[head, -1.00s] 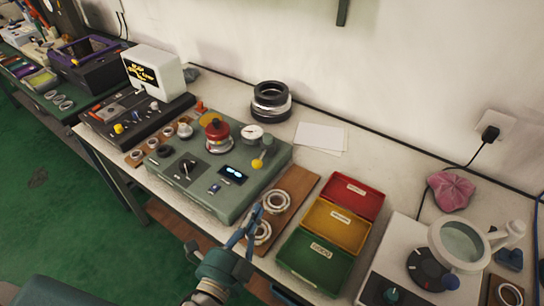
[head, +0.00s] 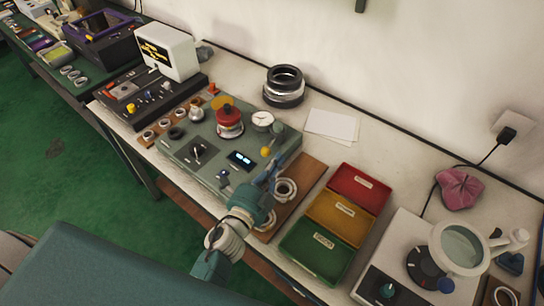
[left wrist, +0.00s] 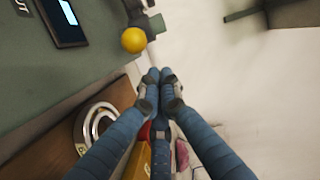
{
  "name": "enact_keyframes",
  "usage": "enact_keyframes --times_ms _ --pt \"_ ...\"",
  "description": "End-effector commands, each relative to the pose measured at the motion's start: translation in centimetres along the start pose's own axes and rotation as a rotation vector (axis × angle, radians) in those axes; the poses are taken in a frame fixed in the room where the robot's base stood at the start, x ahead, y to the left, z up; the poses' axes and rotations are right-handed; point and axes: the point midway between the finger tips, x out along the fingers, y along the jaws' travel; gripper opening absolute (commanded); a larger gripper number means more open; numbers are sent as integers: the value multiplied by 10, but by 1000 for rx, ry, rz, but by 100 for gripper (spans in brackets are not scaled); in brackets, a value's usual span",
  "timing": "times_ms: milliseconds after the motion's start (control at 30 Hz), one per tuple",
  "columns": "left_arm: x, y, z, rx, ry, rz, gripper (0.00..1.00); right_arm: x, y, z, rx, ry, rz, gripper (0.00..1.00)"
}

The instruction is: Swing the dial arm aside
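The dial arm carries a round white dial gauge (head: 262,120) and a yellow ball knob (head: 265,151) at the right end of the grey-green test device (head: 205,160). In the left wrist view the yellow ball (left wrist: 134,39) sits just ahead and left of my fingertips, beside a grey part of the arm. My left gripper (head: 275,168) is just right of and nearer than the knob. In the left wrist view its blue fingertips (left wrist: 160,76) are together with nothing between them, apart from the ball. My right gripper is not in view.
A wooden board (head: 300,195) with bearing rings lies under my left gripper. Red, yellow and green bins (head: 355,190) stand to its right. A red-topped spindle (head: 229,118) stands on the device left of the dial. Stacked rings (head: 284,88) and paper (head: 331,125) lie behind.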

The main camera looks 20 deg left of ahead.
Motion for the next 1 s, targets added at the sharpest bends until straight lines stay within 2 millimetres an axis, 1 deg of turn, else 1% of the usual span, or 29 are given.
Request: enact_keyframes --times_ms 100,200,600,1000 --pt "3 -1 10 1 1 -1 0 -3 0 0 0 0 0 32" --pt "4 -1 13 -1 1 -1 0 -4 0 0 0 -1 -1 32" --pt "3 -1 15 0 5 -1 0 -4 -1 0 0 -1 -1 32" --pt "2 -3 23 3 71 11 0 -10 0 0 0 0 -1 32"
